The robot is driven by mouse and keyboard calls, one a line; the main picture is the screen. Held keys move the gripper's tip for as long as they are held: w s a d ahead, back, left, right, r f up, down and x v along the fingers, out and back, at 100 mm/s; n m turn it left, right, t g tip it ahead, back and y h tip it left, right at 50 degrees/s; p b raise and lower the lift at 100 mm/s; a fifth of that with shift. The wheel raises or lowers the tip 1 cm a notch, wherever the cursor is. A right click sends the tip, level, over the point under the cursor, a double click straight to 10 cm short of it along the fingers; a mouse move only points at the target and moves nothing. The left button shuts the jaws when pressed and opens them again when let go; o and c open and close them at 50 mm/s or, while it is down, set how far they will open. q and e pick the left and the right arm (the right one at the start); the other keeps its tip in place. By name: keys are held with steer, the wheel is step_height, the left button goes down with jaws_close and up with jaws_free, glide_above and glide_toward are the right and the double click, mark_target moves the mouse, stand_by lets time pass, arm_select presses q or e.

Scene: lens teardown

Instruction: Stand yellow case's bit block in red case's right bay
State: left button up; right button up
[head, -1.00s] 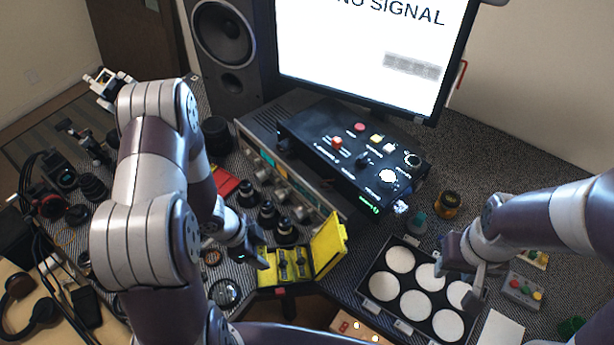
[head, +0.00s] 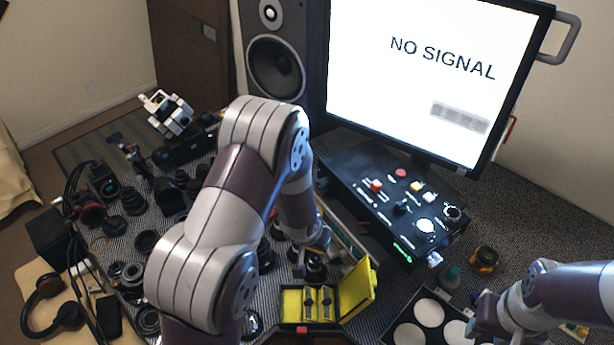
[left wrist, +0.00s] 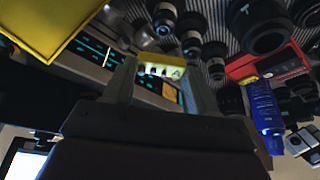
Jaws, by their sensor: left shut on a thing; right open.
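The open yellow case (head: 337,312) stands at the front middle of the table in the head view, with dark pieces inside and its lid up at the right. My left gripper (left wrist: 160,67) is shut on a small yellow bit block (left wrist: 163,72), seen between its fingers in the left wrist view. In the head view this gripper is raised behind the case and the block is not clear. A red case (left wrist: 256,63) shows in the left wrist view; my arm hides it in the head view, and its bays cannot be told. My right gripper (head: 480,325) is open over the disc tray.
Several lenses (head: 132,200) crowd the table's left. A black control box (head: 385,205) stands behind the yellow case. A black tray with white discs (head: 408,335) lies at the front right. A blue tube (left wrist: 264,105) lies by the red case. An amber jar (head: 485,258) stands right.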

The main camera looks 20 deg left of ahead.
arm_select(q)
steer(key=shift+s+a+f+b, duration=0.15)
steer(key=shift+a+f+b, duration=0.55)
steer(key=shift+a+b, duration=0.35)
steer(key=s+d+f+m+g+h+b, duration=0.35)
steer(key=s+m, duration=0.65)
steer(key=m, duration=0.4)
steer(key=b, duration=0.1)
glide_above(269, 304)
steer(key=a, duration=0.1)
steer(key=shift+n+t+h, duration=0.3)
steer(key=shift+t+h, duration=0.05)
steer(key=shift+t, duration=0.1)
step_height(269, 304, down, 7)
steer(key=shift+s+a+r, duration=0.1)
steer(key=shift+s+r, duration=0.05)
step_height(269, 304, down, 4)
steer(key=shift+b, duration=0.85)
steer(key=shift+a, duration=0.1)
steer(key=o, duration=0.8)
steer(key=shift+f, duration=0.2)
